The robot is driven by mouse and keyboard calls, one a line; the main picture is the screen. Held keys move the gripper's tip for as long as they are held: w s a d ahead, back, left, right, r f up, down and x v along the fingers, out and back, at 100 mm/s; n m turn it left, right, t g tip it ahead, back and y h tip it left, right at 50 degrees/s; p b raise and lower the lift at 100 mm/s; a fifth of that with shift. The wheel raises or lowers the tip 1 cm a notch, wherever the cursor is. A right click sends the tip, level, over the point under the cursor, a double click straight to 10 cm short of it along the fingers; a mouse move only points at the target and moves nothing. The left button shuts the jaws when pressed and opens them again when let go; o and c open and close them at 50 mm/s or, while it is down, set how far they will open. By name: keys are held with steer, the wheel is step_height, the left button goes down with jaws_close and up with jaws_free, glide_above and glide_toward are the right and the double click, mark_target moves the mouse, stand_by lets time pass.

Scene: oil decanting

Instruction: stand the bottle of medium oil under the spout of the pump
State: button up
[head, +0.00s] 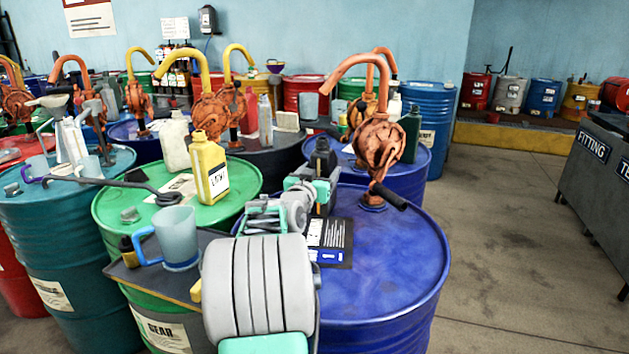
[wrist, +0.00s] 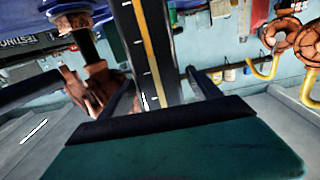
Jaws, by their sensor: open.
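A dark bottle (head: 322,157) stands upright on or just above the blue drum (head: 390,260); no label on it can be read. In the wrist view a dark upright body with a yellow stripe and white ticks (wrist: 152,50), probably this bottle, shows between my fingers. My gripper (head: 318,184) is open around or just before the bottle; contact cannot be told. The orange-red pump (head: 380,146) is on the same drum, right of the bottle. Its spout (head: 328,86) curves left, and in the head view its end is above the bottle. The pump also shows in the wrist view (wrist: 95,88).
A yellow bottle (head: 209,168) and a white jug (head: 174,142) stand on the green drum (head: 245,182) to the left. A blue cup (head: 178,238) stands nearer me. A dark label card (head: 334,241) lies on the blue drum's lid. Floor is clear at right.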

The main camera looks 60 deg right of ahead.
steer(key=s+a, duration=0.1)
steer(key=a, duration=0.7)
steer(key=shift+s+a+b, duration=0.2)
steer(key=shift+b, duration=0.1)
